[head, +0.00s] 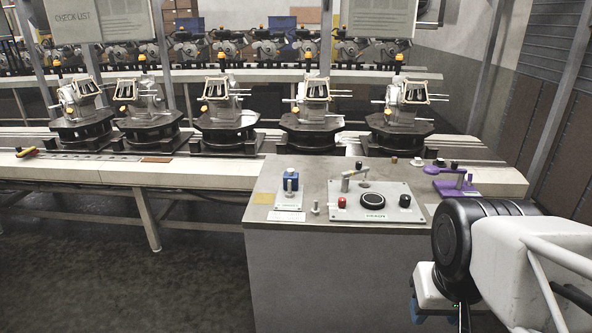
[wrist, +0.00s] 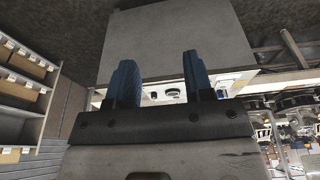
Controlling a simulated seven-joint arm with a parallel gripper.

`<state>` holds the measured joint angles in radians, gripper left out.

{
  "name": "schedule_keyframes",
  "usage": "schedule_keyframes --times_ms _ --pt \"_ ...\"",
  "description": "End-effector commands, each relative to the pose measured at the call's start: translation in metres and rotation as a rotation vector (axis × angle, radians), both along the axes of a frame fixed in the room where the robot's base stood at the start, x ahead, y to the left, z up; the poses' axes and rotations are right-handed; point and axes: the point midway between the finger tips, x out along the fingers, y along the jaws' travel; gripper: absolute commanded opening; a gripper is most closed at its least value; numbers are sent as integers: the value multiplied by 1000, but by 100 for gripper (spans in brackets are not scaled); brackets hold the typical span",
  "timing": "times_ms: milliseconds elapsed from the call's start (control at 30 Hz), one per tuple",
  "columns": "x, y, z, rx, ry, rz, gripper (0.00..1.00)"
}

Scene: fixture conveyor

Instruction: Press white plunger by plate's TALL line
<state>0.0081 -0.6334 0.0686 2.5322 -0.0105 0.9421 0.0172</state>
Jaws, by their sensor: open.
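A large grey plate (head: 345,212) lies on the workbench. It bears a red button, a black ring, a black knob, a lever handle (head: 352,176) and a green label. A smaller pale plate (head: 288,214) to its left carries a blue block (head: 288,178) with a pale upright pin (head: 289,188). A small pale post (head: 316,208) stands between the plates. I cannot tell which part is the white plunger, and no TALL line is readable. My gripper (wrist: 161,78) is open and empty in the wrist view, its two blue fingers apart. In the head view it is low right, mostly hidden by my arm.
The grey workbench (head: 330,250) stands in front of a conveyor (head: 195,172) carrying several fixtures. A purple fixture (head: 455,188) sits at the bench's right, near small knobs (head: 418,161). Shelves with boxes (wrist: 22,90) show left in the wrist view.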

Motion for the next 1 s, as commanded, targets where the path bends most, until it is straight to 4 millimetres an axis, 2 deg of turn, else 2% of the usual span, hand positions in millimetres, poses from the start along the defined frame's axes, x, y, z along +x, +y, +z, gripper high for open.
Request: schedule_keyframes --times_ms 200,500,1000 --pt "0 0 0 0 0 0 46" --pt "0 0 0 0 0 0 0" --pt "0 0 0 0 0 0 0"
